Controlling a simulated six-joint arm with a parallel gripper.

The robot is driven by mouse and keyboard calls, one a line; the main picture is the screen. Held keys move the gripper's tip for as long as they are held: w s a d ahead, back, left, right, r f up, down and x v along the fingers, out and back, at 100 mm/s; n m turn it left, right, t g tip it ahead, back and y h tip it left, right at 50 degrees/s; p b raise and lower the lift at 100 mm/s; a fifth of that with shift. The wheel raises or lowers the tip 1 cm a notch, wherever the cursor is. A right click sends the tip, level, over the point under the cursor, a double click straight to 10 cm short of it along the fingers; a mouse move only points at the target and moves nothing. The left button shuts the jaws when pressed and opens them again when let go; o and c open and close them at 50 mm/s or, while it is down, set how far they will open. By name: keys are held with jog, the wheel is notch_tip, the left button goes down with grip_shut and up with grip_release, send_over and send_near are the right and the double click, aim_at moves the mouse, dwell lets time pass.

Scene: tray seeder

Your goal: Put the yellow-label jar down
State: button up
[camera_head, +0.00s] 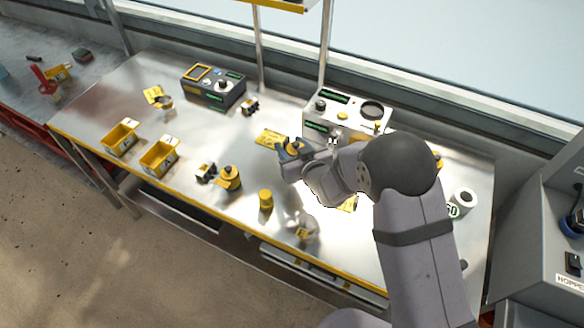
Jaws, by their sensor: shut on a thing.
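My gripper (292,150) is above the metal bench (225,125), right of its middle. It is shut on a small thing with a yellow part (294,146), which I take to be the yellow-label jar. The jaws and wrist hide most of it, and its label cannot be read. A yellow card (268,137) lies on the bench just left of and behind the gripper. I cannot tell how high the held jar is above the bench.
A clear jar with a yellow patch (303,233), a yellow cylinder (265,199) and a yellow-topped pot (229,178) stand near the front edge. Two yellow bins (121,138) (159,156) are at left. Instrument boxes (213,88) (345,112) stand along the back. A white roll (464,200) is at right.

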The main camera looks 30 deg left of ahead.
jog(key=shift+f+p, duration=0.4)
jog(key=shift+f, duration=1.5)
jog(key=shift+f, duration=0.1)
jog(key=shift+f+p, duration=0.55)
jog(key=shift+f, duration=1.4)
jog(key=shift+f, duration=0.15)
jog(key=o, duration=1.2)
